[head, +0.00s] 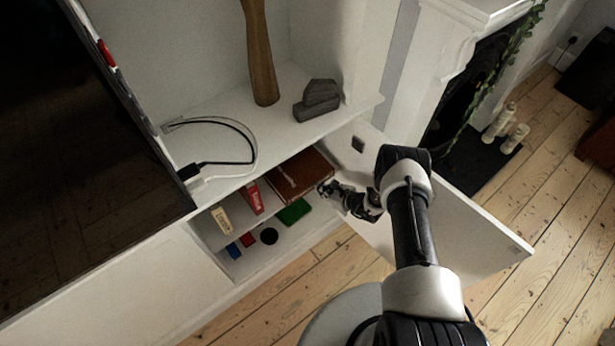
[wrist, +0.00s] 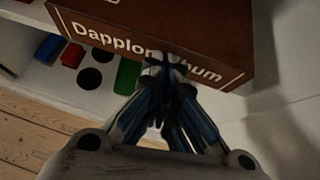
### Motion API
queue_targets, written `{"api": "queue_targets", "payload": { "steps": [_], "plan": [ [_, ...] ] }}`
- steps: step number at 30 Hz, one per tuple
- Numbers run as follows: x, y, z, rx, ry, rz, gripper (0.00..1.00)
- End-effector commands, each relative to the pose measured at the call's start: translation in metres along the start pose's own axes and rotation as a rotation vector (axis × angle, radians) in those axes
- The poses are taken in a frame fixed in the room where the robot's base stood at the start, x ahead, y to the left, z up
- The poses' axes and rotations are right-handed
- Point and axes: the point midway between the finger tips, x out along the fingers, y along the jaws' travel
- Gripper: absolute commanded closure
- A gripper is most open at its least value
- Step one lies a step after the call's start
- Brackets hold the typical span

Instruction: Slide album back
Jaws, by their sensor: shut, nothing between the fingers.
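The album (head: 299,173) is a brown book lying on the upper shelf inside the open cabinet. Its brown spine with white lettering "Dapplon Album" fills the top of the wrist view (wrist: 110,37). My gripper (head: 327,188) is shut and empty, with its fingertips right at the album's spine. In the wrist view, the fingertips (wrist: 160,68) cover part of the lettering. I cannot tell whether they touch it.
The open cabinet door (head: 470,235) stands to the right of my arm. A red box (head: 251,197) and a cream box (head: 222,220) are left of the album. Green (head: 294,211), blue and red pieces lie below. A grey stone ornament (head: 317,100) and wooden vase (head: 260,60) stand on top.

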Motion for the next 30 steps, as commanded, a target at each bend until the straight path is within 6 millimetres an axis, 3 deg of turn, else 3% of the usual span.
{"api": "queue_targets", "payload": {
  "steps": [30],
  "plan": [
    [0.019,0.000,0.014,-0.001,-0.002,0.000,1.00]
  ]
}}
